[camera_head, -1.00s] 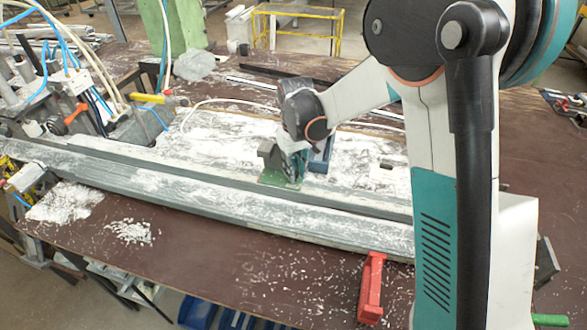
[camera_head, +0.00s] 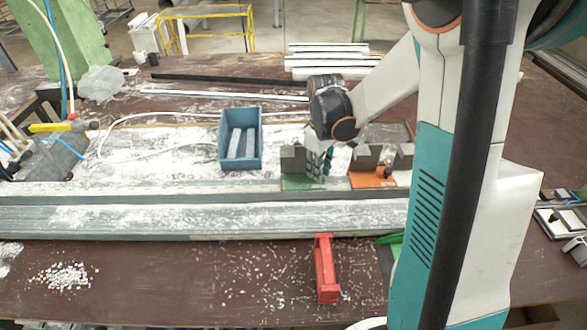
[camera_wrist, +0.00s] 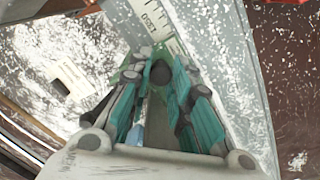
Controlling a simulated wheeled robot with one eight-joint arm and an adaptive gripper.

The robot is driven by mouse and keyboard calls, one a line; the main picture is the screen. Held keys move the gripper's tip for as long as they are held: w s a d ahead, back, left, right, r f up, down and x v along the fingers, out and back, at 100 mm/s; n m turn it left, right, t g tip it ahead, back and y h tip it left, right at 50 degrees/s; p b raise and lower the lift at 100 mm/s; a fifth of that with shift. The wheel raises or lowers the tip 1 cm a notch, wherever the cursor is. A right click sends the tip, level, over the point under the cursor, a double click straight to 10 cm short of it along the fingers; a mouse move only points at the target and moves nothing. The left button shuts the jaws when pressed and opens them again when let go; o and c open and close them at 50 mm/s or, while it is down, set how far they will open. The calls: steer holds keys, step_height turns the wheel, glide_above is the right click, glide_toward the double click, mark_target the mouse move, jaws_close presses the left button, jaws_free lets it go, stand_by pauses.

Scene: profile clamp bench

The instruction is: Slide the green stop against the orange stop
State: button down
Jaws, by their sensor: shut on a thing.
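The green stop (camera_head: 303,183) has a green base with a grey block on it and sits at the back edge of the long grey profile rail (camera_head: 130,215). The orange stop (camera_head: 372,182), an orange base with grey blocks, stands to its right, with a small gap visible between the two bases. My gripper (camera_head: 319,168) is shut on the green stop's upright part. In the wrist view my teal fingers (camera_wrist: 160,80) close around a dark round-topped part. Green of the stop shows just beyond them; the orange stop cannot be made out there.
A blue bin (camera_head: 240,140) with grey bars stands behind the rail, left of the green stop. A red clamp-like piece (camera_head: 326,270) lies in front of the rail. White shavings cover much of the bench. A printed scale (camera_wrist: 155,18) shows in the wrist view.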

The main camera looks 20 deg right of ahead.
steer(key=shift+s+d, duration=0.25)
steer(key=shift+d, duration=0.4)
steer(key=shift+s+d, duration=0.25)
steer(key=shift+d, duration=0.35)
steer(key=c, duration=1.4)
jaws_free()
step_height(320, 180, up, 12)
steer(key=shift+c, duration=0.3)
